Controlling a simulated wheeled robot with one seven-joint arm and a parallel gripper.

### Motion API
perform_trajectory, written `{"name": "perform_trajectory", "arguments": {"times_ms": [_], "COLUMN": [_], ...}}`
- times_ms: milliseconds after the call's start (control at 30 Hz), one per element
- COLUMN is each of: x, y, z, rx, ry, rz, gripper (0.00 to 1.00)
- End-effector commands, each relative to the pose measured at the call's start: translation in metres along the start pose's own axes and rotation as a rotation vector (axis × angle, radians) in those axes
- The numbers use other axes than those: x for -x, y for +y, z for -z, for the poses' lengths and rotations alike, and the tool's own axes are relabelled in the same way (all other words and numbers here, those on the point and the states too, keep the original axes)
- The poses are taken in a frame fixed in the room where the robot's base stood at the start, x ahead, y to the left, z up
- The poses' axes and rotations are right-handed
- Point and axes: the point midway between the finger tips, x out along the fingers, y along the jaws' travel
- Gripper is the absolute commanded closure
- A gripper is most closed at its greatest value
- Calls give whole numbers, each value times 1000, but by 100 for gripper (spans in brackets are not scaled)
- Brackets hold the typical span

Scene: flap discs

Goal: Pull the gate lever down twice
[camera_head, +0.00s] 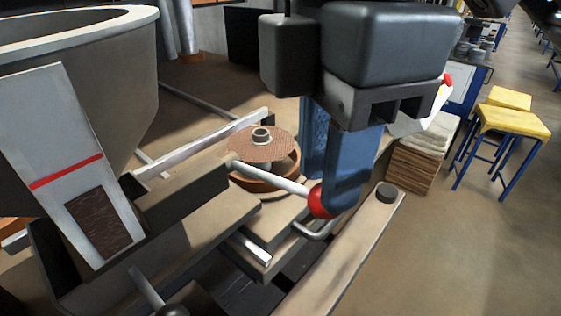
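The gate lever (270,180) is a pale rod with a red ball knob (320,203) on its end. It runs from a brown block beside the hopper toward the lower right of the picture. My gripper (337,192) points down from above, with two blue fingers at the knob. The nearer finger covers the knob's right side, and the farther finger shows behind the rod. The fingers are somewhat apart, but their contact with the knob is hidden, so I cannot tell if they grip it.
A grey hopper (118,88) stands at left, with a pale red-striped panel (62,150). A brown flap disc (262,150) lies in an orange round holder behind the lever. A beam (345,252) runs along the front. Yellow-topped stools (512,121) stand at right; floor there is clear.

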Motion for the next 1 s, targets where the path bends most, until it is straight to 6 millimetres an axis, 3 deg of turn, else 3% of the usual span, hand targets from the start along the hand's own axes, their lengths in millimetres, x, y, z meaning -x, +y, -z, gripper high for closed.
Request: {"name": "perform_trajectory", "arguments": {"times_ms": [1000], "x": [-58], "y": [0], "z": [0], "rx": [-1], "ry": [1], "rz": [0], "gripper": [74]}}
